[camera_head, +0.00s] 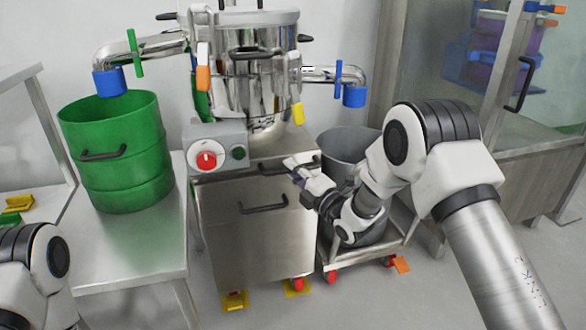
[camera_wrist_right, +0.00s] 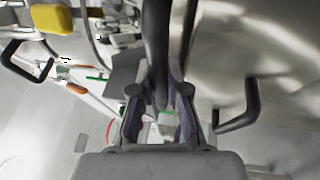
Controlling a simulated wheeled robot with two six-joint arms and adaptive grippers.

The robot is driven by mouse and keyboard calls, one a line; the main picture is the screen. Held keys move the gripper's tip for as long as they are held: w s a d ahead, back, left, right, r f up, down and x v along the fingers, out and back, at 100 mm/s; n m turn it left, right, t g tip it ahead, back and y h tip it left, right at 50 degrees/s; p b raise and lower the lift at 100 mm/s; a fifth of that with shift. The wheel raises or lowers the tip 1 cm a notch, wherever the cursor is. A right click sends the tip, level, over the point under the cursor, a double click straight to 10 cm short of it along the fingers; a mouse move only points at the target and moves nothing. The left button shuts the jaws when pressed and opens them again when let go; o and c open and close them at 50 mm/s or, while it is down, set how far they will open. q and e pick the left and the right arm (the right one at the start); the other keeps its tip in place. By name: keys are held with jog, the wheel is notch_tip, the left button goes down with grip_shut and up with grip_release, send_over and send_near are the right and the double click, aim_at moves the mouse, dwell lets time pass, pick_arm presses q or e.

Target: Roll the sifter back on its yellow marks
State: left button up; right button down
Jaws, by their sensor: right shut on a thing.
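The sifter (camera_head: 255,230) is a steel cabinet on red-hubbed casters with a polished round vessel on top. A red knob (camera_head: 206,160) is on its grey control box. My right gripper (camera_head: 298,168) is at the black bar handle near the top front edge. In the right wrist view a black bar (camera_wrist_right: 157,55) runs between the closed fingers. Yellow marks (camera_head: 235,300) and (camera_head: 294,289) lie on the floor by the front casters. I cannot tell how exactly the casters sit on them; the rear casters are hidden. My left gripper is out of view; only its arm shows.
A green drum (camera_head: 118,150) stands on a steel table (camera_head: 125,250) close to the sifter's left. A grey bin (camera_head: 345,150) on a wheeled dolly (camera_head: 350,262) stands close on its right. A glazed cabinet (camera_head: 480,80) is behind. Floor is clear at lower right.

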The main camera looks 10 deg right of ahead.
jog(key=shift+w+r, duration=0.1)
jog(key=shift+r, duration=0.05)
jog(key=c, duration=1.4)
grip_release()
jog(key=shift+w, duration=0.1)
jog(key=v, duration=1.2)
